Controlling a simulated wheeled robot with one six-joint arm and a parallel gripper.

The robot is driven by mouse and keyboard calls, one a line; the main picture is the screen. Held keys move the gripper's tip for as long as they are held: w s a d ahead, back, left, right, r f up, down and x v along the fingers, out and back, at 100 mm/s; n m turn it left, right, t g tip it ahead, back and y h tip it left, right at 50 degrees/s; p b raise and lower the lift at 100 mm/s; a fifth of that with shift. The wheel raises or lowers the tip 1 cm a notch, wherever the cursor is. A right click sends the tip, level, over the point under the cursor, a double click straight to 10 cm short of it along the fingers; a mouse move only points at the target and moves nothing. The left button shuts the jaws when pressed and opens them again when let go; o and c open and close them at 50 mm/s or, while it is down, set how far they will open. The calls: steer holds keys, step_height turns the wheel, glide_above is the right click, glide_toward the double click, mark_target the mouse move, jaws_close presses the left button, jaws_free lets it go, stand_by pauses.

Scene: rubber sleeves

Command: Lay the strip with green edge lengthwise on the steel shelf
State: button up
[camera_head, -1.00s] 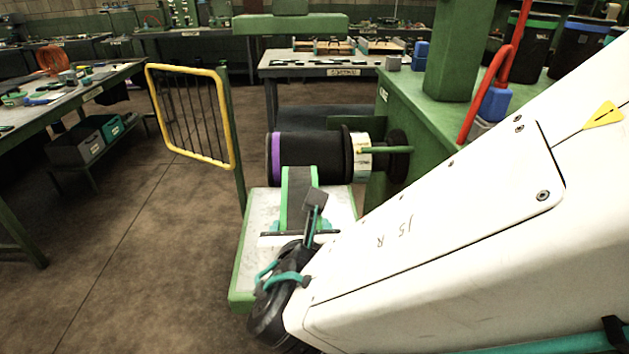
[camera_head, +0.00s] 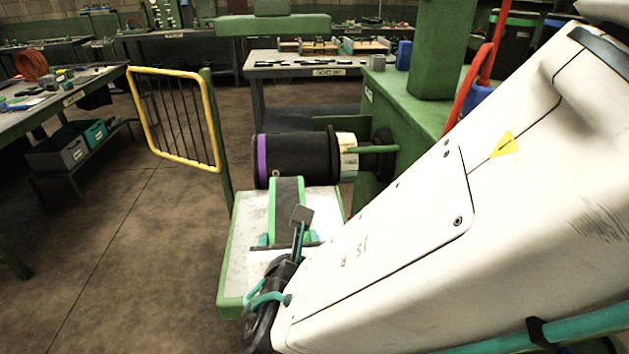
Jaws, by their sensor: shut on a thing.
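The strip with green edge (camera_head: 288,200) is dark with bright green along its sides. It lies lengthwise away from me, its far end close to the black roller. My gripper (camera_head: 287,240) is shut on the strip's near end, with teal fingertips at either side. The steel shelf (camera_head: 244,236) is a pale, worn metal top with a green rim, directly below the strip and gripper. I cannot tell whether the strip touches the shelf. My wrist and white arm hide the shelf's near right part.
A black roller (camera_head: 300,158) with a purple band lies across the shelf's far end, on a green machine (camera_head: 415,105). A yellow-framed guard (camera_head: 175,118) stands at the left on a green post. A red pipe (camera_head: 470,92) rises at the right.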

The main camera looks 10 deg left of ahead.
steer(key=shift+f, duration=1.2)
steer(key=o, duration=1.1)
